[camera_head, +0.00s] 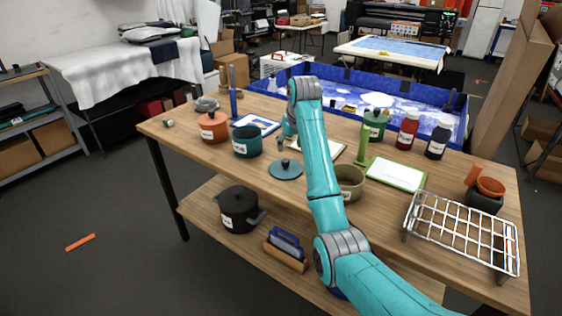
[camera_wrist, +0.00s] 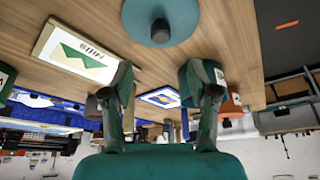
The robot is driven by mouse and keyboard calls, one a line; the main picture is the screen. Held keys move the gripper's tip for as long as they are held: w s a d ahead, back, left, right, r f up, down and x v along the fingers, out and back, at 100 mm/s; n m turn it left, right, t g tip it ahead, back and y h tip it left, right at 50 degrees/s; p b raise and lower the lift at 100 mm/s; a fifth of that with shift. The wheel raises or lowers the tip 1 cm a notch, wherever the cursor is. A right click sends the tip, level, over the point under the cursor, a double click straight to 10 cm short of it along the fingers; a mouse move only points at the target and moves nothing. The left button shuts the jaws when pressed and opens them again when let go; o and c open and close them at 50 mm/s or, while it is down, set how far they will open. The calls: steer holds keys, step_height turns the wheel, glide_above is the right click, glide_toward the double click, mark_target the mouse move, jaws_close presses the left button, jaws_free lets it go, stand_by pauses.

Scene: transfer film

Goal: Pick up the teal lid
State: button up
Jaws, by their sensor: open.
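The teal lid (camera_head: 286,171) lies flat on the wooden table, its dark knob upward, in front of my gripper in the head view. In the wrist view the lid (camera_wrist: 178,17) is at the top edge, partly cut off, with its knob showing. My gripper (camera_wrist: 160,92) is open and empty, its two fingers spread wide and apart from the lid. In the head view my gripper (camera_head: 281,143) is above the table just behind the lid, partly hidden by my arm.
A teal pot (camera_head: 247,142) and an orange pot (camera_head: 213,128) stand left of the lid. A green-framed card (camera_head: 396,173) and wire rack (camera_head: 462,235) are further right. Bare wood lies in front of the lid.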

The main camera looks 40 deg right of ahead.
mark_target(286, 160)
steer(key=x, duration=1)
steer(key=shift+f, duration=0.3)
steer(key=c, duration=1)
